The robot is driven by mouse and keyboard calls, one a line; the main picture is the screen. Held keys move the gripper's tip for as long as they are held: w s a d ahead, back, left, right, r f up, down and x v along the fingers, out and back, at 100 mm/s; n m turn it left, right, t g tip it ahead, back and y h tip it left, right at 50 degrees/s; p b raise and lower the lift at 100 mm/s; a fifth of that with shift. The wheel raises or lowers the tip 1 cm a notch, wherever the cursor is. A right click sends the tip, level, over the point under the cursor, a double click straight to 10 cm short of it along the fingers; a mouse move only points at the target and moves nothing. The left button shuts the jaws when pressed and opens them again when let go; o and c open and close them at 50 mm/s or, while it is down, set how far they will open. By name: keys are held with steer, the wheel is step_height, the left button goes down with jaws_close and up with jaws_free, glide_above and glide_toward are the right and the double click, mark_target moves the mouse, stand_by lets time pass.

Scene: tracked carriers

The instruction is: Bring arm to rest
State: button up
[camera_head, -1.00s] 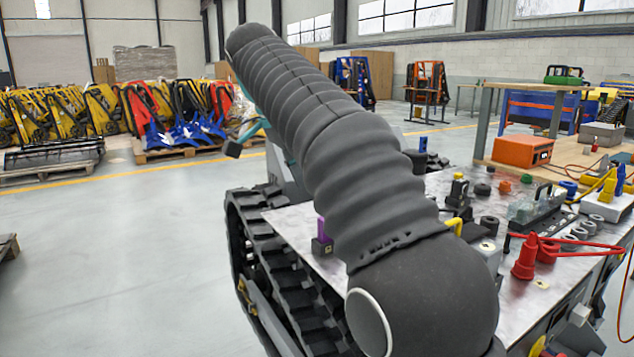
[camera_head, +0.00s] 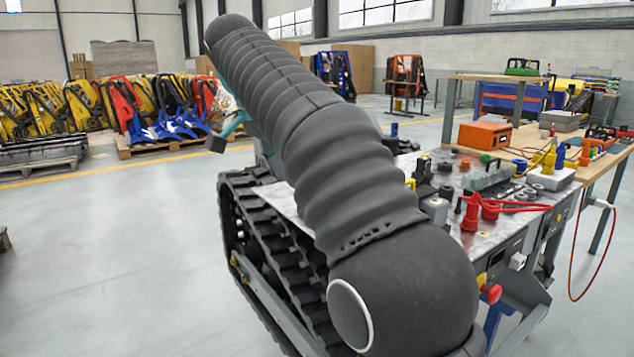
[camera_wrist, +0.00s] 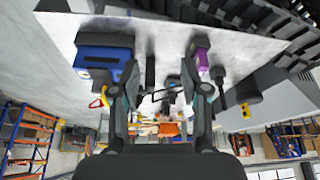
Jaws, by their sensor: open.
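My arm, in a dark ribbed sleeve, stretches from the lower right to the upper left of the head view and hides part of the tracked carrier (camera_head: 262,240) behind it. My gripper (camera_wrist: 162,88) shows in the wrist view with its two fingers apart and nothing between them. In the head view only a teal and black part of it shows left of the sleeve. In the wrist view, a blue block (camera_wrist: 100,55) is beyond the left finger and a purple block (camera_wrist: 202,50) is beyond the right finger, both on the carrier's metal plate (camera_wrist: 170,25).
Red probes (camera_head: 470,212) and several small parts lie on the carrier's top at right. An orange case (camera_head: 485,135) stands on a wooden table behind. Yellow pallet trucks (camera_head: 40,110) stand far left.

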step_height(320, 180, down, 6)
steer(key=w+a+f+n+y, duration=0.1)
steer(key=w+a+n, duration=0.15)
steer(key=n, duration=0.25)
steer(key=s+d+f+n+y, duration=0.1)
steer(key=s+d+f+n, duration=0.25)
steer(key=f+n, duration=0.2)
steer(key=s+d+f, duration=0.4)
steer(key=s+d, duration=0.2)
steer(key=s, duration=0.2)
steer(key=s+d+f+m+t+y, duration=0.1)
steer(key=s+d+f, duration=0.3)
steer(key=s+d, duration=0.3)
steer(key=s+d+f+t, duration=0.1)
steer(key=s+d+f, duration=0.3)
steer(key=s+d, duration=0.3)
steer(key=s, duration=0.3)
steer(key=shift+s+d+f, duration=0.15)
steer(key=shift+s+f, duration=0.1)
steer(key=shift+m, duration=0.25)
